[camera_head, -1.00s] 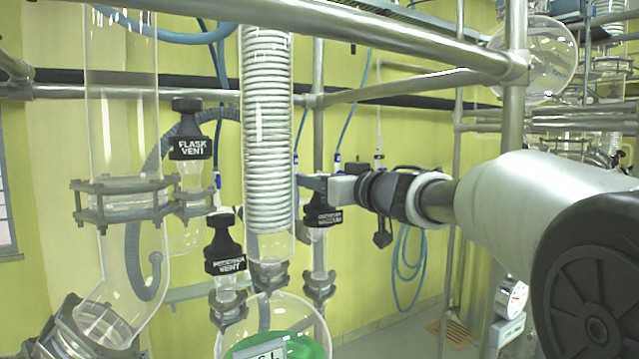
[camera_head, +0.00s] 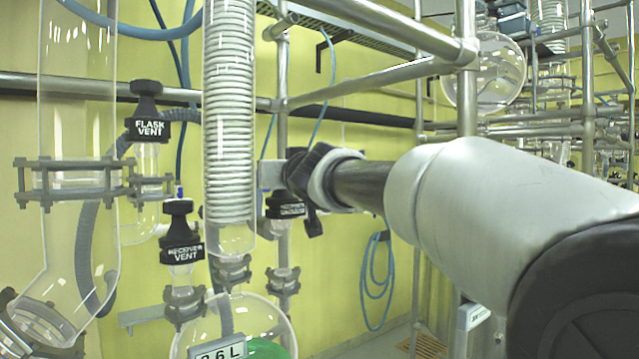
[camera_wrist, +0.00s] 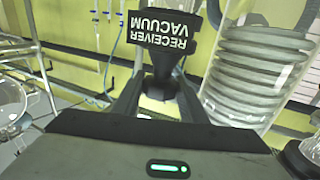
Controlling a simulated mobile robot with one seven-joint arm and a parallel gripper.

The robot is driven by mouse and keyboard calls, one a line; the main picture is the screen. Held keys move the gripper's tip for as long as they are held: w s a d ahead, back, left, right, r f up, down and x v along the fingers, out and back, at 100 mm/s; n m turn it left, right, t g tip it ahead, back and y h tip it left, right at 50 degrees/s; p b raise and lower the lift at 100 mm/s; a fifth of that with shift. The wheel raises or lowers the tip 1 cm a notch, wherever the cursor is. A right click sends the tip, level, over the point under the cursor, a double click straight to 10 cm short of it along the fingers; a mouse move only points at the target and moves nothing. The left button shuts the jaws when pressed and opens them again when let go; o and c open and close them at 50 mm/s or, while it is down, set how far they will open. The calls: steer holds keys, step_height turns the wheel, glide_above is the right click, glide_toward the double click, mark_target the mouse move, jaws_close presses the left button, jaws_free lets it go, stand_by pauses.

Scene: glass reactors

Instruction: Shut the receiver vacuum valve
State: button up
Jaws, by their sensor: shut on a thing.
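The receiver vacuum valve (camera_head: 286,207) is a black knob with a white label on a glass neck, right of the coiled condenser. In the wrist view the valve (camera_wrist: 163,32) fills the top centre, its label reading RECEIVER VACUUM upside down. My gripper (camera_wrist: 160,97) is shut on the valve, one finger on each side of its narrowing lower part. In the head view my gripper (camera_head: 272,175) reaches in from the right at the top of the valve; my wrist partly hides the contact.
The receiver vent valve (camera_head: 181,240) stands left of the condenser (camera_head: 229,110), and the flask vent valve (camera_head: 147,122) further left. The glass receiver (camera_head: 265,316) is below. Metal frame rails (camera_head: 380,75) cross above my arm. A blue hose (camera_head: 377,280) hangs on the wall.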

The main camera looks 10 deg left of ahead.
steer(key=shift+a+f+m+t+h+b, duration=0.1)
steer(key=shift+f+m+t+h+b, duration=0.5)
steer(key=shift+b, duration=1.05)
steer(key=m+h+b, duration=0.1)
steer(key=b, duration=0.2)
steer(key=shift+r+h, duration=0.2)
steer(key=shift+h, duration=0.2)
steer(key=h+b, duration=0.1)
steer(key=m+t+h+b, duration=0.1)
steer(key=shift+r+b, duration=0.25)
steer(key=shift+b, duration=0.05)
steer(key=shift+r+m+h, duration=0.15)
steer(key=shift+m+h, duration=0.25)
steer(key=o, duration=1.1)
steer(key=shift+d, duration=0.2)
steer(key=shift+c, duration=0.2)
steer(key=shift+s+a, duration=0.1)
